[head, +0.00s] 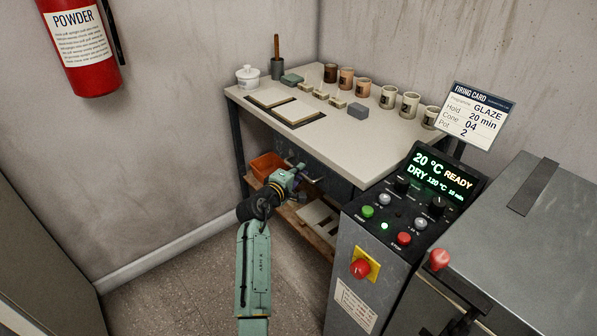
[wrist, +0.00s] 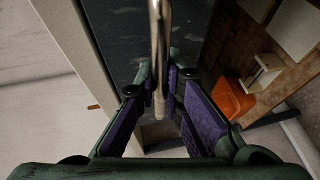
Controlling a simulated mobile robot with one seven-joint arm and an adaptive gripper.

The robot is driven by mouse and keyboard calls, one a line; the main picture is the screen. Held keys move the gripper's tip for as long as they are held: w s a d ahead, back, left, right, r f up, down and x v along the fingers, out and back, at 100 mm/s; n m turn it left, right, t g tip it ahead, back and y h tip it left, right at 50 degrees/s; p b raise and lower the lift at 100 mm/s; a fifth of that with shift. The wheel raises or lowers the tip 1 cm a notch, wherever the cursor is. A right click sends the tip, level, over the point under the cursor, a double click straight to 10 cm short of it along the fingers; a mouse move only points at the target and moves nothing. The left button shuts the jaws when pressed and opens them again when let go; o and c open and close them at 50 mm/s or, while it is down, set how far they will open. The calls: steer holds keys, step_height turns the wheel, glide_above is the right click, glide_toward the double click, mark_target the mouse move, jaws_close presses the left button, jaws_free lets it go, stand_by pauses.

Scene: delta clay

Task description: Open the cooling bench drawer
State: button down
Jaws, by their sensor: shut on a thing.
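The cooling bench (head: 385,152) has a pale top and stands against the back wall. Its dark drawer front (head: 335,184) is under the top's front edge, partly hidden by my gripper. The drawer front also shows in the wrist view (wrist: 118,45). I cannot make out a clear gap at the drawer. My gripper (head: 296,174) is at the drawer front. In the wrist view its purple pads (wrist: 160,88) are shut on the metal bar handle (wrist: 159,40), which runs between them.
An orange bin (head: 265,164) sits on the lower wooden shelf, left of my gripper. Cups (head: 388,97), tiles and a lidded pot (head: 248,76) stand on the bench top. The control panel (head: 372,245) and kiln box (head: 500,240) are close on the right. The floor at left is clear.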

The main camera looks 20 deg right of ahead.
stand_by(0.4)
steer(key=s+a, duration=0.5)
steer(key=a, duration=0.8)
steer(key=s+a, duration=0.4)
steer(key=a, duration=0.9)
steer(key=shift+s+a, duration=0.35)
steer(key=shift+a, duration=0.05)
steer(key=c, duration=1.7)
jaws_free()
steer(key=v, duration=1.2)
